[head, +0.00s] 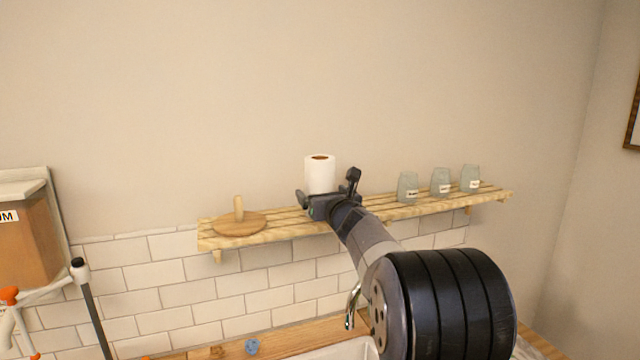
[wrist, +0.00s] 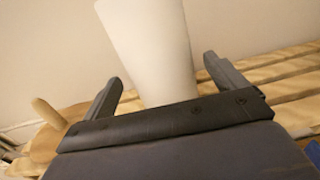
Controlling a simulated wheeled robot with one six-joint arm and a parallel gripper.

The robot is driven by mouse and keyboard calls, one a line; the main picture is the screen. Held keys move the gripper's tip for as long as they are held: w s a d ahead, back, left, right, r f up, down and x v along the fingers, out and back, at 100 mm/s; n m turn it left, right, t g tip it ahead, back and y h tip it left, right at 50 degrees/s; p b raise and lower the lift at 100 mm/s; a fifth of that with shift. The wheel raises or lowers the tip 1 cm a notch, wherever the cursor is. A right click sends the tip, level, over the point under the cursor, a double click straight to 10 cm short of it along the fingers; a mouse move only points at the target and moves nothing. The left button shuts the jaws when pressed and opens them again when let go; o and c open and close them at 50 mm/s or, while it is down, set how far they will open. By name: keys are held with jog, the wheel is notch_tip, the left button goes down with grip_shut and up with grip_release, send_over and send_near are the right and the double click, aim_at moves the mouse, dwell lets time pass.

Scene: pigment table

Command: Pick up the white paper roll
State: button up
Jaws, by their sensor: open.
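The white paper roll (head: 320,174) stands upright on the slatted wooden shelf (head: 286,222), near its middle. Its brown core shows at the top. My gripper (head: 328,190) is at the roll's near side and hides its lower part in the head view. In the wrist view the roll (wrist: 152,50) rises between the two open fingers of my gripper (wrist: 160,84), with a visible gap on each side. The roll's base is hidden behind the gripper body there, so I cannot tell how deep it sits between the fingers.
A round wooden holder with a peg (head: 239,222) stands on the shelf's left end. Three glass jars stand to the right, the nearest being a labelled jar (head: 408,187). The wall is close behind the shelf. A sink (head: 340,350) and faucet (head: 353,305) are below.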

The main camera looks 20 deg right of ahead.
aim_at(320, 190)
jog(key=shift+w+d+p, duration=0.15)
jog(key=shift+w+p, duration=0.3)
jog(key=shift+w, duration=1.1)
jog(key=shift+c, duration=0.3)
jog(key=c, duration=1)
